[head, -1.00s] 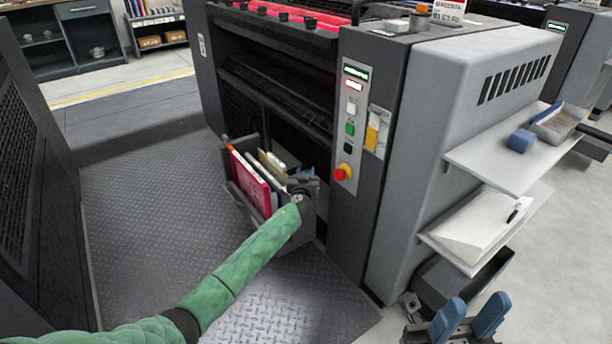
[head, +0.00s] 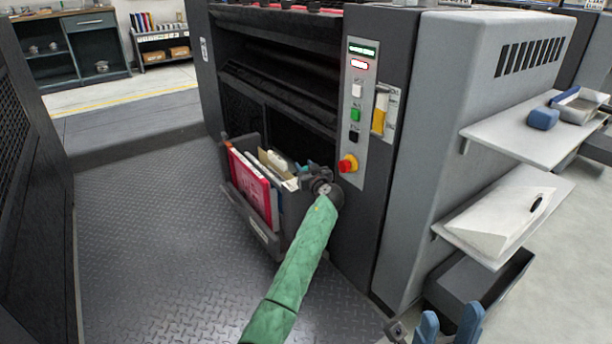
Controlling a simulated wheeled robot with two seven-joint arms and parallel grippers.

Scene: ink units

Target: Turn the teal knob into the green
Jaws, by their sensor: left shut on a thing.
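My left gripper (head: 314,171) reaches with its green-sleeved arm to the front of the grey press (head: 372,215), at the right end of the folder bin and just left of the red stop button. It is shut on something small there. A little blue-teal shows at its fingers. The teal knob is mostly hidden by the gripper, and I cannot tell knob from fingertip. The knob's scale and green zone cannot be made out. My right gripper (head: 449,324) is at the bottom edge, its blue fingers apart with nothing between them, partly cut off.
The grey bin (head: 250,226) with a red folder (head: 250,182) is close beside my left gripper. The red stop button (head: 347,164) sits on the control panel (head: 358,90) just to its right. Shelves (head: 540,135) jut out at right. The tread-plate floor (head: 150,240) is clear.

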